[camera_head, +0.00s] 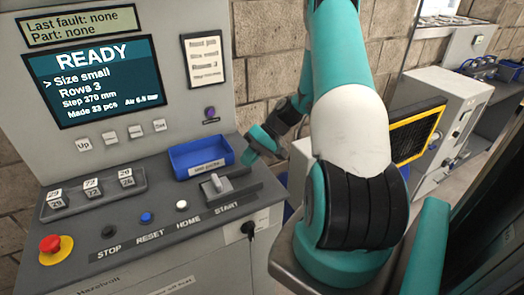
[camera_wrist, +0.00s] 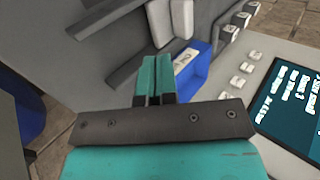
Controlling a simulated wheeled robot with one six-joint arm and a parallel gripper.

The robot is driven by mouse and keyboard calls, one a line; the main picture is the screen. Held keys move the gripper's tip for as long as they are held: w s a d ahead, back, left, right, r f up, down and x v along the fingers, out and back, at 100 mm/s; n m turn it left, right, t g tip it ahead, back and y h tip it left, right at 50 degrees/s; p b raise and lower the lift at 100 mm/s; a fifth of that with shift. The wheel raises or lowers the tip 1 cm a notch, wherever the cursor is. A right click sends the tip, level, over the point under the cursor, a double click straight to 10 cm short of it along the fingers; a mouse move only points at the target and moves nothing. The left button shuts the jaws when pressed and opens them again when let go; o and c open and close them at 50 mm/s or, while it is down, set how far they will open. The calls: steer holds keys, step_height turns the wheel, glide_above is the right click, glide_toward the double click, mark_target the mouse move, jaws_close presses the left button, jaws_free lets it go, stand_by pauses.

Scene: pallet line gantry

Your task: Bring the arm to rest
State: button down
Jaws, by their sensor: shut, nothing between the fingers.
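My arm, teal, white and black, rises at the right of the head view and bends down toward the control console (camera_head: 120,185). My gripper (camera_head: 247,158) is just right of the blue bin, above the console's right part. In the wrist view its teal fingers (camera_wrist: 152,75) are together with nothing between them. The blue bin (camera_head: 188,163) also shows in the wrist view (camera_wrist: 199,80), right beside the fingers. I cannot tell whether the fingers touch anything.
A grey lever (camera_head: 215,184) sits near the START label. A red emergency stop (camera_head: 51,246) is at the front left. The screen (camera_head: 91,80) reads READY. A grey cabinet (camera_head: 445,115) with a yellow-framed panel (camera_head: 416,132) stands behind my arm.

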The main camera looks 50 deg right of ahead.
steer(key=shift+b+v, duration=0.45)
steer(key=shift+v, duration=2.3)
